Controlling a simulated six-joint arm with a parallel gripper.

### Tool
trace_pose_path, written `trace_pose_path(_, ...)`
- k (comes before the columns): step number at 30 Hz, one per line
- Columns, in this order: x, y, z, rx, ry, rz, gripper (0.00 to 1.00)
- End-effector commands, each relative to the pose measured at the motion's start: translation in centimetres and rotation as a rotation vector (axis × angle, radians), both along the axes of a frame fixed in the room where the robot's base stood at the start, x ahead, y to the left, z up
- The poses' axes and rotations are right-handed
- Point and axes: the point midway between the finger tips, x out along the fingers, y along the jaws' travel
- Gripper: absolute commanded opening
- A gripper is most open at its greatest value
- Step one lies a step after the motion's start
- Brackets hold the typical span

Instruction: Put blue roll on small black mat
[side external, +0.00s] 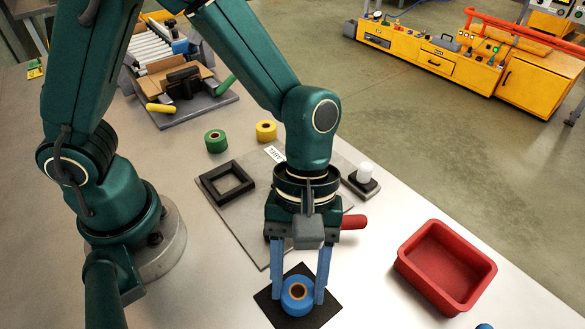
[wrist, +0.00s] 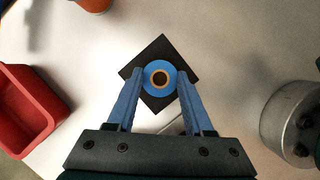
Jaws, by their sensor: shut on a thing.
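The blue roll (side external: 298,295) is a short ring with a brown core, seen between my fingers over the small black mat. My gripper (side external: 299,295) points down with its two blue fingers on either side of the roll, shut on it. The small black mat (side external: 325,309) lies on the table under the roll, turned like a diamond. In the wrist view the roll (wrist: 159,79) sits between the fingertips of my gripper (wrist: 159,82), over the middle of the mat (wrist: 158,47). I cannot tell whether the roll touches the mat.
A red tray (side external: 445,266) stands at the right. A grey board with a black square frame (side external: 227,183) lies behind my gripper. Green (side external: 215,141) and yellow (side external: 266,131) rolls stand further back. A white cylinder (side external: 365,172) stands on a small black block.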

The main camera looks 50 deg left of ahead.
Motion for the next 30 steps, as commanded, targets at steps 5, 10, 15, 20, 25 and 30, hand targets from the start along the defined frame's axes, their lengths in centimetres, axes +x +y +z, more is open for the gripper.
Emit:
trace_pose_path(5,0.0,0.0,-0.4,0.0,-0.001,0.0,0.0)
trace_pose_path(10,0.0,0.0,-0.5,0.001,-0.001,0.0,0.0)
trace_pose_path(15,0.0,0.0,-0.7,0.0,-0.002,-0.001,0.82)
trace_pose_path(20,0.0,0.0,-0.6,0.0,-0.002,-0.001,0.82)
trace_pose_path(25,0.0,0.0,-0.5,-0.001,-0.002,0.0,0.82)
trace_pose_path(30,0.6,0.3,1.0,-0.007,-0.005,0.003,0.82)
